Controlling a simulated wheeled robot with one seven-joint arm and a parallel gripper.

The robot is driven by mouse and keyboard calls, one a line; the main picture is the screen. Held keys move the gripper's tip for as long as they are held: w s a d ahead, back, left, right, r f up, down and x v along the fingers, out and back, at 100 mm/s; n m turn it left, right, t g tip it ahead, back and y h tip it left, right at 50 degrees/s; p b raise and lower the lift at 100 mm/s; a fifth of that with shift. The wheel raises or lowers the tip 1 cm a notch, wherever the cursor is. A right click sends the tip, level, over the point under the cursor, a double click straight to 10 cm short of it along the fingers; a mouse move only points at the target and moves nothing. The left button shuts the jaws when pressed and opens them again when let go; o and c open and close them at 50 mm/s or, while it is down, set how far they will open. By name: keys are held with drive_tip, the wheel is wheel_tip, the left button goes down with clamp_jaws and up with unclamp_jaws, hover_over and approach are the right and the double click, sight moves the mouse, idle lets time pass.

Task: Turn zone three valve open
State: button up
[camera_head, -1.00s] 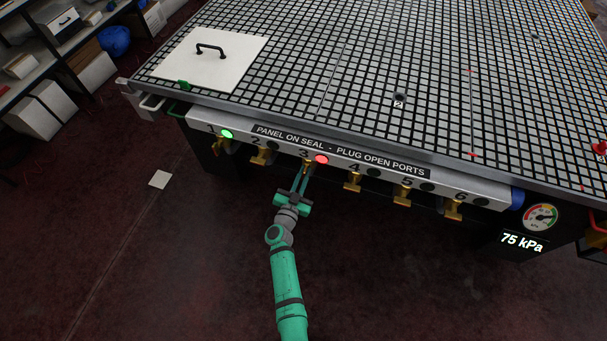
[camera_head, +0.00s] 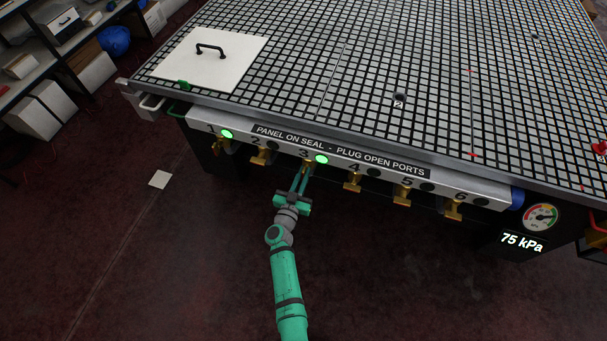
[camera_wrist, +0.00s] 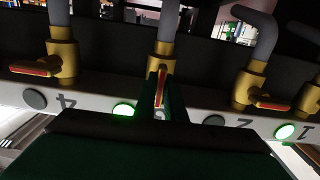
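The zone three valve (camera_head: 307,166) is a brass fitting under the number 3 on the table's front rail. The lamp above it (camera_head: 321,160) is green. In the wrist view its red handle (camera_wrist: 161,88) lies in line with its pipe, while the handles of the neighbouring valves two (camera_wrist: 277,103) and four (camera_wrist: 35,69) lie crosswise. My gripper (camera_head: 304,174) reaches the valve from the front, and its fingers (camera_wrist: 162,98) flank the red handle closely on both sides. The fingers hide part of the valve and number.
Valve one's lamp (camera_head: 227,134) is green; the other lamps are dark. The display (camera_head: 522,243) reads 75 kPa below a gauge (camera_head: 540,218). Shelves (camera_head: 50,75) stand at left. The floor in front is mostly clear.

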drive_tip(key=o, duration=0.4)
drive_tip(key=shift+c, duration=0.2)
drive_tip(key=shift+s, duration=0.15)
drive_tip(key=v, duration=1)
drive_tip(key=shift+s+a, duration=0.2)
drive_tip(key=shift+s, duration=0.1)
drive_tip(key=s+d+r+n+y, duration=0.1)
drive_tip(key=s+r, duration=0.5)
drive_tip(key=s, duration=0.6)
drive_tip(key=s+d+r+n+g+y, duration=0.1)
drive_tip(key=s+r+y, duration=0.1)
drive_tip(key=s+r, duration=0.5)
drive_tip(key=s+d+r+n+y, duration=0.1)
drive_tip(key=s+r, duration=0.5)
drive_tip(key=s, duration=1.1)
drive_tip(key=shift+s+d+r+g+y, duration=0.25)
drive_tip(key=shift+d+g+y, duration=0.15)
drive_tip(key=shift+y, duration=0.4)
